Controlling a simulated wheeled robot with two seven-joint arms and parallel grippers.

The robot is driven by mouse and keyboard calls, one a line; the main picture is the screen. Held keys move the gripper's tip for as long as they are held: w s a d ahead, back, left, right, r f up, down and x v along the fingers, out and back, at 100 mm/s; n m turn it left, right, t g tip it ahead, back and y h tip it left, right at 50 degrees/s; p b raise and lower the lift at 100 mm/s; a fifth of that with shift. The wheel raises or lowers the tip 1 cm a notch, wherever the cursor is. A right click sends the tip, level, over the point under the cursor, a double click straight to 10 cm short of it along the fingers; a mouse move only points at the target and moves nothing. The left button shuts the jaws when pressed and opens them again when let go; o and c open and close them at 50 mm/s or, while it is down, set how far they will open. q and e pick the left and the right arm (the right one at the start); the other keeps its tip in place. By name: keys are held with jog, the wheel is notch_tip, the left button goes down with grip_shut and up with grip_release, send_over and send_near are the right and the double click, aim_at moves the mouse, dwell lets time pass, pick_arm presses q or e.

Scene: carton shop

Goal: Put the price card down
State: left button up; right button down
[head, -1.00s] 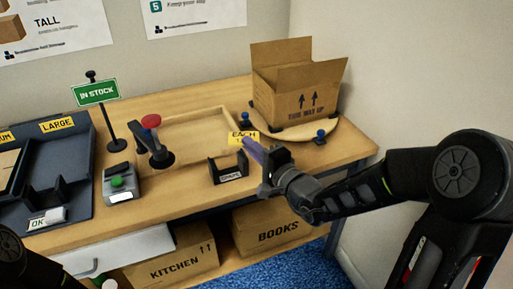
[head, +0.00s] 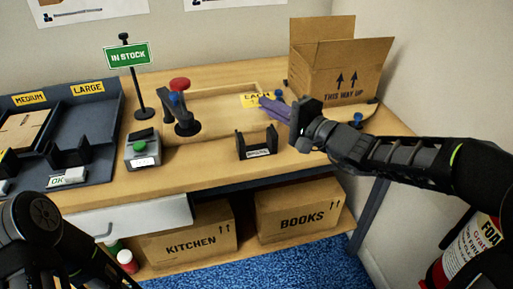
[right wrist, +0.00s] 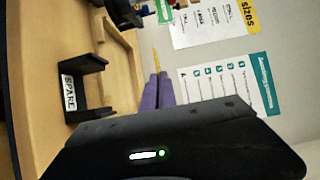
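The price card (head: 256,101) is yellow with dark print, partly reading "EACH". My right gripper (head: 264,101) has purple fingers shut on its right end. The card seems held above the desk, behind the black SPARE holder (head: 257,153) and over the right part of the shallow wooden tray (head: 200,138). In the right wrist view the card (right wrist: 156,60) shows edge-on as a thin yellow strip between the closed fingertips (right wrist: 158,82). The SPARE holder (right wrist: 90,88) shows there as an empty-looking slot, apart from the card. My left arm shows at bottom left; its gripper is out of view.
An open carton (head: 345,75) stands at the back right. A red-topped stamp-like tool (head: 183,105), a green-button box (head: 141,150) and an IN STOCK sign (head: 127,55) stand to the left. A dark sorting tray (head: 95,115) is farther left. Desk front around the holder is clear.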

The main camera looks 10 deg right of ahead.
pick_arm(q)
notch_tip(320, 180, down, 4)
jog(key=shift+a+r+b, duration=0.1)
jog(key=shift+r+b, duration=0.1)
jog(key=shift+b, duration=0.9)
pick_arm(e)
jog(key=shift+n+g+y, duration=0.3)
jog(key=f, duration=0.5)
jog(key=shift+s+a+f, duration=0.1)
jog(key=shift+a+f, duration=0.15)
jog(key=shift+f, duration=0.15)
jog(key=shift+f, duration=0.1)
pick_arm(q)
jog(key=shift+w+a+f+b, duration=0.1)
jog(key=shift+w+f+b, duration=0.1)
jog(key=shift+f+b, duration=0.25)
pick_arm(e)
jog(key=shift+f, duration=1.8)
jog(key=shift+f+b, duration=0.4)
jog(key=shift+b, duration=0.25)
jog(key=c, duration=1.7)
grip_release()
jog(key=shift+r, duration=0.1)
pick_arm(q)
jog(key=shift+w+a+f, duration=0.1)
jog(key=shift+f, duration=0.45)
